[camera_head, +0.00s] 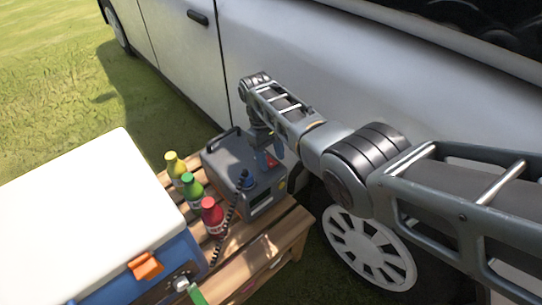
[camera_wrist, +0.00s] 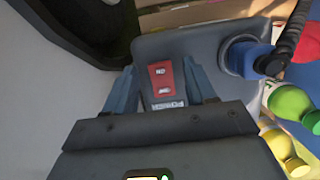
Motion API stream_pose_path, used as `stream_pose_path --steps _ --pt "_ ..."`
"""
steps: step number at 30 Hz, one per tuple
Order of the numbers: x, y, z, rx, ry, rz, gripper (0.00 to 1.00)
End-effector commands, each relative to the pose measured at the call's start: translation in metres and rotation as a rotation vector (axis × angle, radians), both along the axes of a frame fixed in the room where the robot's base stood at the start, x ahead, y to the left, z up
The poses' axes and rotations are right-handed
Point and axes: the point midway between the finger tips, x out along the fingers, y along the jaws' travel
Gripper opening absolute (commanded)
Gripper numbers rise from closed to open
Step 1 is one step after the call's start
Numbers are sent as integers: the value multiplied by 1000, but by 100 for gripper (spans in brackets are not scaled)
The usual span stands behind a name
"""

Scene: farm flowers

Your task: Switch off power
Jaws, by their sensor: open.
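A grey power box (camera_head: 228,163) with a black handle stands on a wooden table beside the car. Its red power switch (camera_wrist: 161,80) shows in the wrist view, with white lettering and a "POWER" label below it. My gripper (camera_head: 268,157) is over the box's top in the head view, close to the switch, which is partly hidden there. In the wrist view my gripper (camera_wrist: 160,73) has its two blue-grey fingers apart, one on each side of the switch, with nothing held. I cannot tell whether the fingertips touch the panel or which way the switch is set.
A blue plug (camera_wrist: 245,57) with a black coiled cable (camera_head: 232,210) sits on the box near the switch. Yellow (camera_head: 175,168), green (camera_head: 193,190) and red (camera_head: 212,216) bottles stand left of it. A white-lidded cooler (camera_head: 85,215) is at left, the car (camera_head: 330,75) behind.

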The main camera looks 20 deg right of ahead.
Motion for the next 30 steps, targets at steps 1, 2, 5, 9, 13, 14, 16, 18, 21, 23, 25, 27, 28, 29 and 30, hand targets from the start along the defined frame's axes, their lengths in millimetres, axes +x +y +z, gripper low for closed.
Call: stream_pose_path --steps 1,2,5,9,13,14,16,18,21,23,25,27,28,29,30 --pt "1 0 3 1 -2 0 55" --pt "2 0 6 1 -2 0 55" --pt "5 2 19 0 -3 0 55" --pt "11 3 42 0 -4 0 55" --pt "16 5 60 0 -2 0 55" --pt "16 5 63 0 -2 0 55" --pt "18 6 69 -1 -1 0 55" --pt "19 6 73 -1 -1 0 55" --pt "19 6 75 -1 0 0 55" --pt "19 6 75 0 0 0 55" --pt "19 6 75 0 0 0 55" --pt "19 6 75 0 0 0 55" --pt "19 6 75 0 0 0 55" --pt "19 6 75 0 0 0 55" --pt "19 6 75 0 0 0 55"
